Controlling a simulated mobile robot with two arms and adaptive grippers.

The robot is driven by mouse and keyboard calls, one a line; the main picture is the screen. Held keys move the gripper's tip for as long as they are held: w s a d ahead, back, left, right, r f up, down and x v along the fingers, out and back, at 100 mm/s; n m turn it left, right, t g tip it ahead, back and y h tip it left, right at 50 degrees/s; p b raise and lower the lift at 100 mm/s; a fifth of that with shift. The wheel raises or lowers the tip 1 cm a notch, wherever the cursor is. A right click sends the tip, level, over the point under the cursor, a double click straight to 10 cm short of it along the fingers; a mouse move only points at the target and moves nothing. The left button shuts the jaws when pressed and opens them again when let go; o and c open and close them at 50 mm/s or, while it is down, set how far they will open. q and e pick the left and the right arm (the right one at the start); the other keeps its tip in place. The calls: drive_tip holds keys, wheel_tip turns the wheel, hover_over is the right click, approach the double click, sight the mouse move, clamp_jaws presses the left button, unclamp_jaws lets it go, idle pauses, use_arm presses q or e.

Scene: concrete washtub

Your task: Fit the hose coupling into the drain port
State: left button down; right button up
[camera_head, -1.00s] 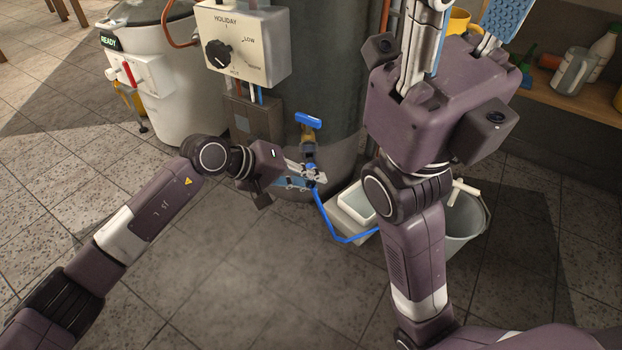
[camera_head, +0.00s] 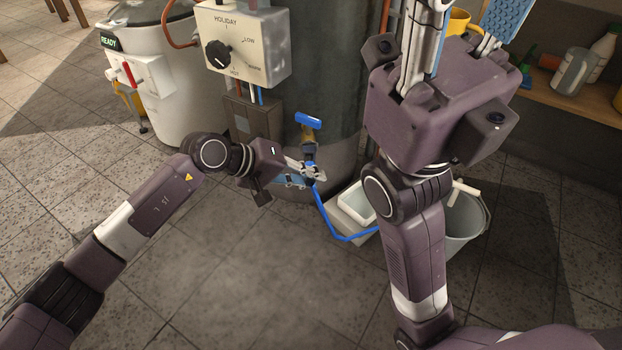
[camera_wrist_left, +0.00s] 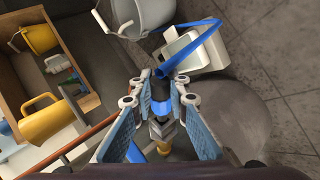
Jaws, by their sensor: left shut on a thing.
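My left gripper (camera_head: 312,171) is shut on the hose coupling, low in front of the dark tank; it also shows in the left wrist view (camera_wrist_left: 159,86). The coupling is small and mostly hidden by the fingers. A blue hose (camera_head: 329,222) runs from it down to the right; the hose (camera_wrist_left: 202,42) also leaves the fingertips in the left wrist view. A brass drain valve (camera_head: 308,138) with a blue handle (camera_head: 308,120) sits just above the gripper. I cannot tell whether the coupling touches the port. My right gripper is raised at the top right, its fingers spread, tips out of frame.
A pale basin (camera_head: 356,203) stands on the floor by the tank, with a grey bucket (camera_head: 466,232) to its right. A control box (camera_head: 246,45) is above my left gripper. A wooden shelf (camera_head: 570,98) with bottles is at the right. The front floor is clear.

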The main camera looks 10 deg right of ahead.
use_arm(q)
drive_tip(key=shift+w+d, duration=0.15)
drive_tip(key=shift+w, duration=0.55)
drive_tip(key=shift+w+d, duration=0.1)
drive_tip(key=shift+w, duration=0.55)
drive_tip(key=c, duration=1.8)
unclamp_jaws()
drive_tip(key=v, duration=1.2)
